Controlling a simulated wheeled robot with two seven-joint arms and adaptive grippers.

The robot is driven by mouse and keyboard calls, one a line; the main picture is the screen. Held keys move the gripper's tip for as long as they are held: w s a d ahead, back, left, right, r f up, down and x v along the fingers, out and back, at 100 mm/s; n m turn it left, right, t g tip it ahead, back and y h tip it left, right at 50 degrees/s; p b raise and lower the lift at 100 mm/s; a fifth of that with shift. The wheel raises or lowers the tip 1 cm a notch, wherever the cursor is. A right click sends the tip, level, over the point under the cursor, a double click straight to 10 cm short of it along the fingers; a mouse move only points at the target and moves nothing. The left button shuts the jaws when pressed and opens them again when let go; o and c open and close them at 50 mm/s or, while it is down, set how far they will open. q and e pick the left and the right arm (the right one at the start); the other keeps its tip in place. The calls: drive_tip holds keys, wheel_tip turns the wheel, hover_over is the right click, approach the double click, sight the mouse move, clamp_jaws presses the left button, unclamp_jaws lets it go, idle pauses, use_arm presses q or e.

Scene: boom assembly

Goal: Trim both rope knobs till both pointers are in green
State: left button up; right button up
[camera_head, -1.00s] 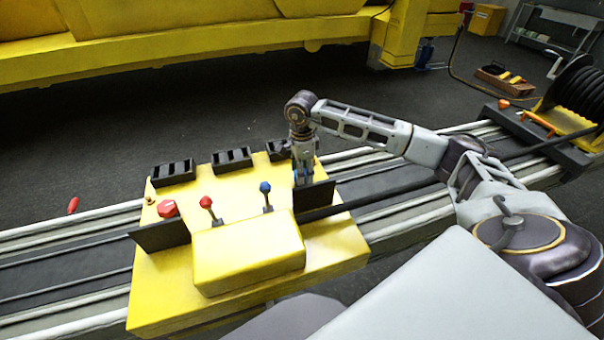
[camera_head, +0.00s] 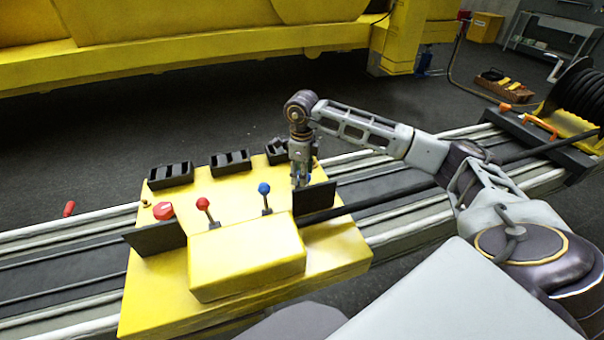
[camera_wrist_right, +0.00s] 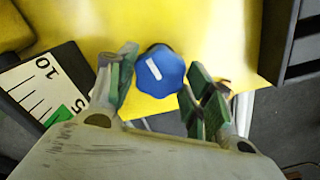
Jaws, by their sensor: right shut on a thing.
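The blue knob (camera_wrist_right: 160,71) with a white line on top sits between the green-padded fingers of my right gripper (camera_wrist_right: 161,92) in the right wrist view. The gripper is shut on it. In the head view my right gripper (camera_head: 301,183) points down at the right side of the yellow console (camera_head: 345,258) and hides this knob. The red knob (camera_head: 163,210) stands at the console's left, clear of any gripper. A white scale (camera_wrist_right: 40,90) marked 10 and 5 shows a green band; I cannot make out its pointer. My left gripper is out of view.
A red-topped lever (camera_head: 203,204) and a blue-topped lever (camera_head: 265,188) stand between two black plates (camera_head: 155,238). Black blocks (camera_head: 231,161) line the console's far edge. Rails run beneath it, and a black cable reel (camera_head: 578,95) stands at the far right.

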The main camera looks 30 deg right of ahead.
drive_tip(key=shift+r, duration=0.1)
drive_tip(key=o, duration=1)
drive_tip(key=shift+o, duration=0.2)
wheel_tip(320, 180, up, 12)
idle(0.4)
idle(0.5)
